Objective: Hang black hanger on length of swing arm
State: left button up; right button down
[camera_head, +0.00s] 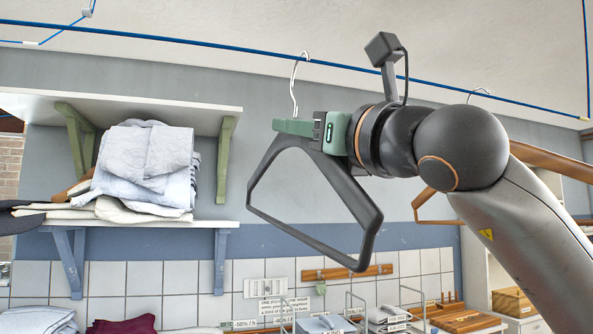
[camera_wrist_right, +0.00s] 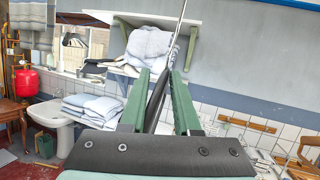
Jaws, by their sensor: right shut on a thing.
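The black hanger (camera_head: 262,187) is upright, with its silver metal hook (camera_head: 294,88) pointing up. My right gripper (camera_head: 293,128) is shut on it just below the hook; the green fingers also pinch it in the right wrist view (camera_wrist_right: 160,88). A thin blue rod (camera_head: 190,42), which looks like the swing arm, runs across the top of the head view. The hook's curved top overlaps this rod in the picture. I cannot tell whether it is over the rod or only in front of or behind it. My left gripper is not in view.
A wooden hanger (camera_head: 428,221) hangs at the right, its hook near the same rod. A wall shelf (camera_head: 190,224) with folded cloth (camera_head: 147,160) stands at the left. Wire racks and a wooden box (camera_head: 512,303) are lower right.

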aim_at(296, 106)
jog(key=shift+r, duration=0.5)
dwell(0.8)
jog(key=shift+w+a+r+p, duration=0.1)
jog(key=shift+w+r+p, duration=0.05)
jog(key=shift+r+p, duration=0.35)
jog(key=shift+w+a+r+p, duration=0.1)
jog(key=shift+w+r+p, duration=0.05)
jog(key=shift+r+p, duration=0.35)
jog(key=shift+w+r, duration=0.1)
jog(key=shift+w, duration=0.05)
jog(key=shift+w+a+r+p, duration=0.2)
jog(key=shift+w+r+p, duration=0.2)
jog(key=shift+p, duration=0.2)
jog(key=shift+w+a, duration=0.1)
jog(key=shift+w, duration=0.05)
